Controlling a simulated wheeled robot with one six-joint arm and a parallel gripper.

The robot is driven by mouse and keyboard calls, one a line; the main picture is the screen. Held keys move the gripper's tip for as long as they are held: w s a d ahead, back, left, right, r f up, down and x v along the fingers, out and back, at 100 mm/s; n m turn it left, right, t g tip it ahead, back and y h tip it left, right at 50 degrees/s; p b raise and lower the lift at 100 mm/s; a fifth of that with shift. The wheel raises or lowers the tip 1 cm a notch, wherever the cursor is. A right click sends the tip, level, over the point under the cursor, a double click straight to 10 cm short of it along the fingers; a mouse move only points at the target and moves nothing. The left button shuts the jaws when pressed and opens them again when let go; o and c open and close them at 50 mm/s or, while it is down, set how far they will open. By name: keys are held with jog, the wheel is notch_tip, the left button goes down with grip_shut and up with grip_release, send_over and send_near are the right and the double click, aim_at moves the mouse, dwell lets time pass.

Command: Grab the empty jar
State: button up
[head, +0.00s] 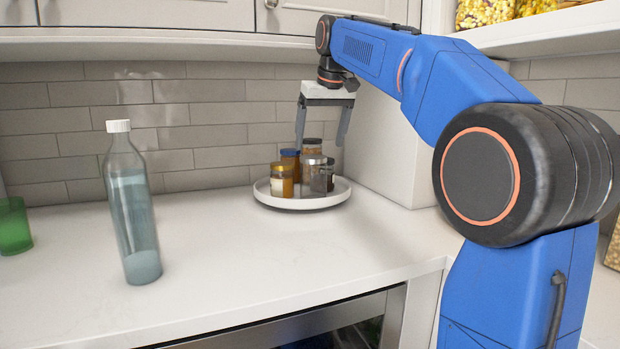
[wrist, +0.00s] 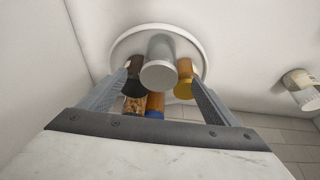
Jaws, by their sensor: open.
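Several small jars stand close together on a round white tray (head: 300,203); its rim also shows in the wrist view (wrist: 160,29). The grey jar with a pale lid (head: 313,172) looks like the empty one, in the front middle of the group. In the wrist view this grey jar (wrist: 159,72) appears between the fingers. My gripper (head: 320,147) is open and points down over the jars. In the wrist view my gripper (wrist: 160,77) holds nothing. Whether the fingertips reach down beside the jar is unclear.
A yellow-lidded jar (wrist: 183,82), a dark-lidded jar (wrist: 133,78) and a blue-lidded jar (head: 290,160) crowd the grey one. A white-capped bottle (head: 135,215) and a green glass (head: 14,226) stand left. A cabinet side (head: 385,140) rises close right. The counter's middle is clear.

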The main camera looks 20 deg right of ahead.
aim_at(314, 170)
jog(key=x, duration=1.1)
jog(key=shift+w+f, duration=0.1)
jog(key=shift+f, duration=0.1)
jog(key=c, duration=1.2)
jog(key=shift+r, duration=0.1)
jog(key=shift+c, duration=0.2)
